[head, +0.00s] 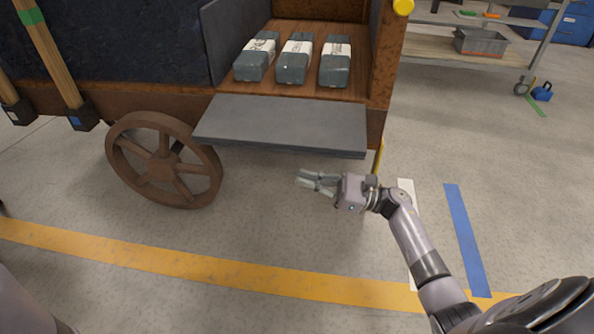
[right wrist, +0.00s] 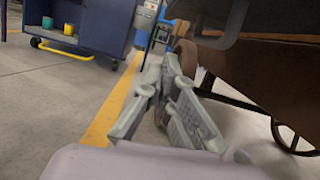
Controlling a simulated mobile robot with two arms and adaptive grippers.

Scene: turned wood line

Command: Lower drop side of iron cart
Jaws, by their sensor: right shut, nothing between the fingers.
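The iron cart (head: 160,92) stands at the left and centre of the head view, rusty brown with a spoked wheel (head: 163,162). Its grey drop side (head: 282,125) is folded down and sticks out about level below the bay opening. Three grey packages with white labels (head: 295,62) lie on the wooden floor behind it. My right gripper (head: 303,180) is shut and empty, just below and in front of the drop side, apart from it. In the right wrist view its fingers (right wrist: 160,85) show beneath the cart's underside. My left gripper is not in view.
A shelf trolley with a grey crate (head: 480,41) stands at the back right. Two brushes or brooms (head: 50,55) lean at the far left. Yellow (head: 200,266), white and blue (head: 467,240) stripes mark the floor, which is clear in front.

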